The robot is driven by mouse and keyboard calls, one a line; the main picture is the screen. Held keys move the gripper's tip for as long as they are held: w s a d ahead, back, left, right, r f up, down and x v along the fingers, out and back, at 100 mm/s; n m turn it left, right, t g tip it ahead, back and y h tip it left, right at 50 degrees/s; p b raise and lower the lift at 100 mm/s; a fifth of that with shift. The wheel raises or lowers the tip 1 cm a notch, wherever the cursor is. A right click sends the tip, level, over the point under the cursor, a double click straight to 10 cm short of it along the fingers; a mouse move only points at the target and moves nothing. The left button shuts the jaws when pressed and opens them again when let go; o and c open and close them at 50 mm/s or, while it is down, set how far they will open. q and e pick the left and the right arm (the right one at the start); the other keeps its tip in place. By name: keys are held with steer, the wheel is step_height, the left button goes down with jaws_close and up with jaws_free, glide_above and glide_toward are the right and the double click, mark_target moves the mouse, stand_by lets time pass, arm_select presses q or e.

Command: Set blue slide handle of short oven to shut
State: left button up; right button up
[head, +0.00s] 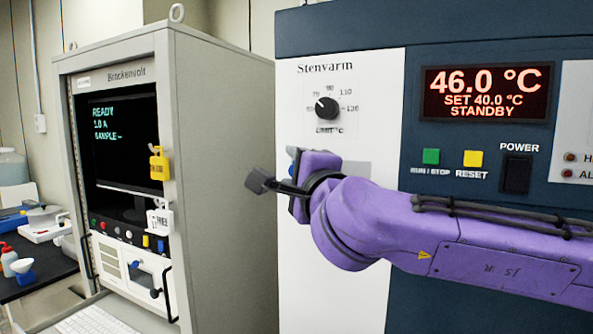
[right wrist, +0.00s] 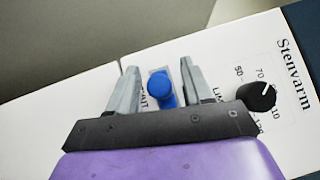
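The oven (head: 340,85) marked Stenvarm has a white panel in the head view. My right gripper (head: 297,178) is in front of that panel, below the limit dial, and largely covers what lies behind it. In the right wrist view, the blue slide handle (right wrist: 160,83) shows between the two spread fingers of my right gripper (right wrist: 158,70). Gaps show on both sides of the handle. The handle's lettering is partly hidden. My left gripper is out of view.
The black limit dial (head: 327,107) is above my right gripper; it also shows in the right wrist view (right wrist: 257,96). The display (head: 485,93) reads 46.0 °C, standby.

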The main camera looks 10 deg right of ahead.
steer(key=b+v, duration=0.3)
steer(key=v, duration=0.7)
steer(key=shift+s, duration=0.3)
steer(key=shift+w+f, duration=0.1)
steer(key=shift+f, duration=0.05)
